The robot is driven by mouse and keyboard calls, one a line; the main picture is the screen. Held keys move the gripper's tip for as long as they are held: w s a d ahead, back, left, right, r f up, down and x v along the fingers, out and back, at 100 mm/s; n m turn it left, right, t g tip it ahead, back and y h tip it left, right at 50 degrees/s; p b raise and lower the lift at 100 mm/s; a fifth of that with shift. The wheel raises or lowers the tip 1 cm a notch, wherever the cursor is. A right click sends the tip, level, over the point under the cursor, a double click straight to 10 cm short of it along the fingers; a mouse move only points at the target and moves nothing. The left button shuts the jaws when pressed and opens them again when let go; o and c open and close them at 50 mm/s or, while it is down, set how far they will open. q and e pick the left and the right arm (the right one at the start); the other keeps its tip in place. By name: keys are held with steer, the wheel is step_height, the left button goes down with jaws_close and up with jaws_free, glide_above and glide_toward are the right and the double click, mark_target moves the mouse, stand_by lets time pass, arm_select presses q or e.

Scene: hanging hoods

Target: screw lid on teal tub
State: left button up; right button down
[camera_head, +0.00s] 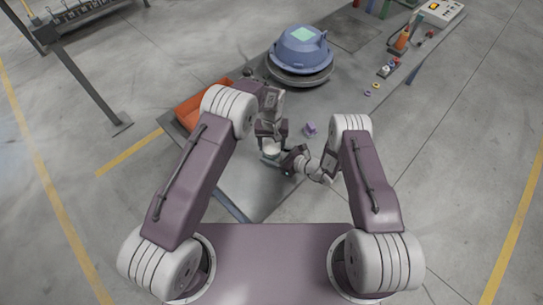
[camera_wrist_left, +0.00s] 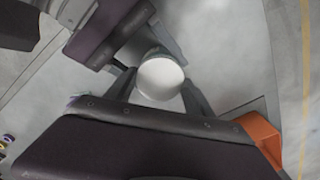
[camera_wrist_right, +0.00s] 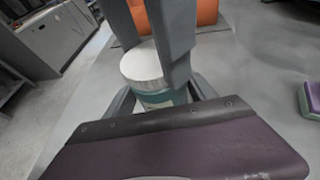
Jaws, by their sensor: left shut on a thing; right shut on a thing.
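The teal tub (camera_wrist_right: 158,98) stands upright on the grey table with a white lid (camera_wrist_right: 141,64) on its top. In the head view the lid (camera_head: 270,148) shows small between my two grippers. My left gripper (camera_head: 268,140) comes down from above and is shut on the lid; its fingers flank the lid (camera_wrist_left: 160,78) in the left wrist view. My right gripper (camera_wrist_right: 160,95) is shut on the tub's body from the side, low near the table. The tub is mostly hidden in the left wrist view. Whether the lid sits level on the threads I cannot tell.
An orange bin (camera_head: 190,112) stands left of the grippers. A purple and green block (camera_head: 310,128) lies to the right. A blue domed hood (camera_head: 301,47) rests on a round base behind. Small parts and tools line the table's far right edge.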

arm_select(q)
steer(key=o, duration=1.6)
steer(key=shift+r, duration=0.1)
step_height(320, 180, up, 12)
steer(key=shift+f, duration=0.1)
arm_select(e)
steer(key=shift+c, duration=1.1)
jaws_free()
